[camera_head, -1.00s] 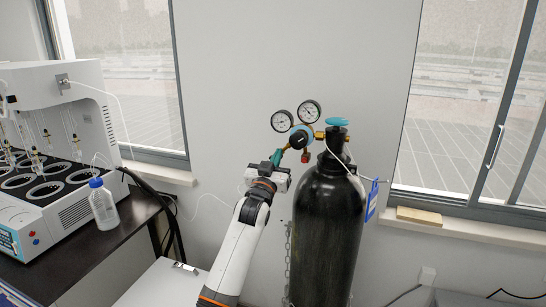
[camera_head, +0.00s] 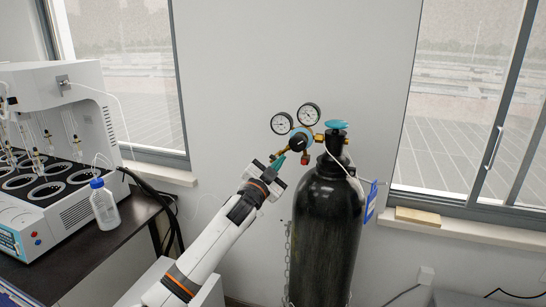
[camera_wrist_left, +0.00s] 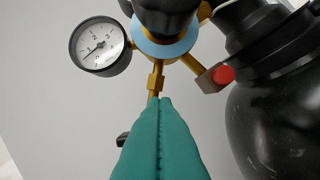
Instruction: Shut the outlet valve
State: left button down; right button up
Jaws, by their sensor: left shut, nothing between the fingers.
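The pressure regulator (camera_head: 299,139) with two round gauges sits at the neck of the black gas cylinder (camera_head: 325,225). A brass stem with a hex fitting (camera_wrist_left: 156,82) runs down from the regulator in the left wrist view. My left gripper (camera_head: 281,155) has its green fingers shut together and empty. Its fingertips (camera_wrist_left: 160,102) are at the lower end of the brass stem and overlap it in view; I cannot tell whether they touch. A small black part (camera_wrist_left: 122,139), perhaps the outlet valve's handle, shows left of the fingers, partly hidden. My right gripper is not in view.
A turquoise handwheel (camera_head: 337,124) tops the cylinder, and a red-ended fitting (camera_wrist_left: 222,75) is right of the brass stem. A chain (camera_head: 288,262) hangs beside the cylinder. The distiller (camera_head: 60,140) and a blue-capped bottle (camera_head: 104,207) stand on the dark bench at left.

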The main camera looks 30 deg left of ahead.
pick_arm(q)
jog(key=shift+m, duration=0.5)
jog(key=shift+f, duration=0.2)
dwell(1.4)
jog(key=shift+r, duration=0.1)
dwell(0.3)
